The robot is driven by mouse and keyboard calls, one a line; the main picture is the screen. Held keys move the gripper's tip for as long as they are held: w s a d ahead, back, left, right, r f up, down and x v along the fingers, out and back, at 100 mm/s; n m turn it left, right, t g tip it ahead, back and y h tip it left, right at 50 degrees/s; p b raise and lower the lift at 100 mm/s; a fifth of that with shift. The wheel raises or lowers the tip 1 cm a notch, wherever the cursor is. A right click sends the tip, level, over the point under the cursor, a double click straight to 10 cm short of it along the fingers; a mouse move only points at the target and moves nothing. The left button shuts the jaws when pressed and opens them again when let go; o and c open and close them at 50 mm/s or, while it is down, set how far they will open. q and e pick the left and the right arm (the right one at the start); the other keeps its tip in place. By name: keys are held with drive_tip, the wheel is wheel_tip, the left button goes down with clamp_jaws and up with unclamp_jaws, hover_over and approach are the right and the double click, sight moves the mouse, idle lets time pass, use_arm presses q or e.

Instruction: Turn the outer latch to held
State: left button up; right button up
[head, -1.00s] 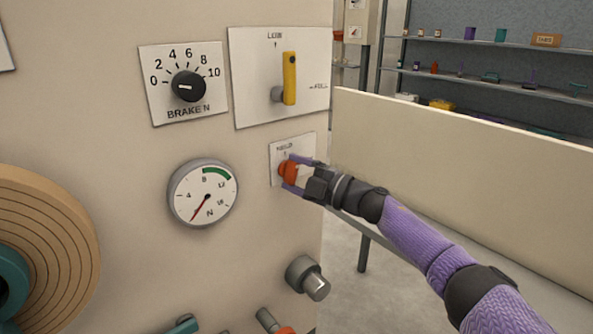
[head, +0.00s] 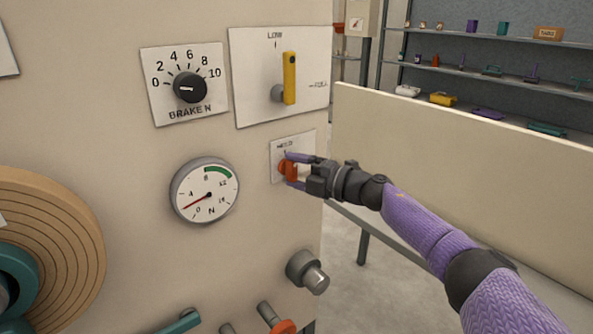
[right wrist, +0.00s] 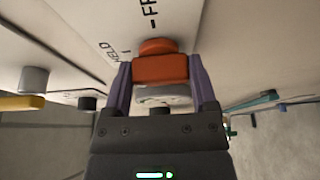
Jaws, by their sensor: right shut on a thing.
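The outer latch is an orange-red knob (head: 287,168) on a small white plate (head: 307,143) marked HELD, low at the right edge of the machine's panel. In the right wrist view the orange latch (right wrist: 160,69) sits between two purple fingers, with HELD lettering to its left and partly visible lettering above. My right gripper (head: 291,171) is shut on the latch, reaching in from the right. The fingers and wrist cover part of the plate, and I cannot tell exactly which mark the latch points to. My left gripper is not in view.
Above are a yellow lever (head: 290,77) and a black brake dial (head: 190,87). A round gauge (head: 204,191) is to the left, and a grey knob (head: 308,272) sticks out below. A cream board (head: 450,135) stands behind my right arm.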

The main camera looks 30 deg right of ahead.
drive_tip(key=shift+f, duration=0.1)
drive_tip(key=o, duration=1.2)
drive_tip(key=shift+c, duration=0.2)
drive_tip(key=p+v, duration=0.1)
drive_tip(key=v, duration=0.9)
drive_tip(key=shift+a, duration=0.1)
